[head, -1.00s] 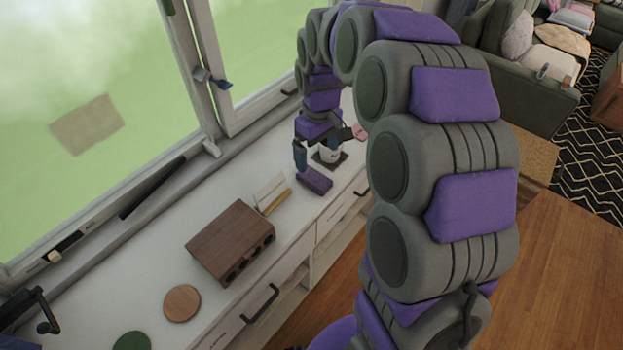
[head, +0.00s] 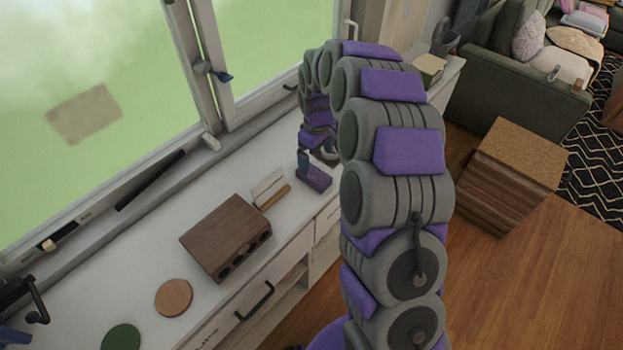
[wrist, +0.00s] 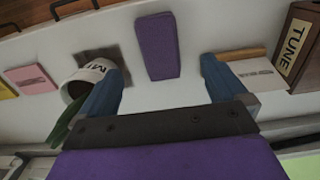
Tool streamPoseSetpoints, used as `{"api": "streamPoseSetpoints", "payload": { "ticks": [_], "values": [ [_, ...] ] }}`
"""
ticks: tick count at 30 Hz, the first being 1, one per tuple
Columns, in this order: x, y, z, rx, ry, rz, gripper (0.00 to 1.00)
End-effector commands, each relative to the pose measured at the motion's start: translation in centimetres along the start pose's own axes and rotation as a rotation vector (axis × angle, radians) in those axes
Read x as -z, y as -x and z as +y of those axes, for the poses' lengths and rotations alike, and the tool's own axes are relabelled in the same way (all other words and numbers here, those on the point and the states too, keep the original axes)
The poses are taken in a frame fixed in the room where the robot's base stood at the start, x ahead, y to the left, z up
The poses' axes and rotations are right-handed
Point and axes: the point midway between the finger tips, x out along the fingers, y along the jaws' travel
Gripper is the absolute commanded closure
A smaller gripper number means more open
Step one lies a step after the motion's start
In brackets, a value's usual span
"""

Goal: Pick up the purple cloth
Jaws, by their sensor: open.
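The purple cloth (wrist: 158,47) is a folded, flat, rectangular pad lying on the white counter. In the wrist view it lies beyond and between the two fingers of my gripper (wrist: 160,85), which is open and empty. The cloth appears apart from both fingers. In the head view the cloth (head: 314,177) lies on the counter just below my gripper (head: 303,160), and my arm hides part of the gripper.
A white mug (wrist: 96,74) on a dark coaster stands left of the cloth in the wrist view, close to one finger. A white card in a wooden holder (wrist: 256,72) is on the right. A wooden box (head: 226,238) and round coasters (head: 174,298) sit along the counter.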

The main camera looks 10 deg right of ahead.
Motion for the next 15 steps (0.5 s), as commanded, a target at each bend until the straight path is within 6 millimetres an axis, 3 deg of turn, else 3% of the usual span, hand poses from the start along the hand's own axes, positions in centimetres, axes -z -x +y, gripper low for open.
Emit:
{"api": "streamPoseSetpoints", "payload": {
  "ticks": [4, 15],
  "values": [
    [0.1, -2.9, -0.1, -0.002, -0.001, 0.000, 0.01],
    [0.8, -6.1, -0.6, -0.004, 0.000, -0.006, 0.01]
  ]
}}
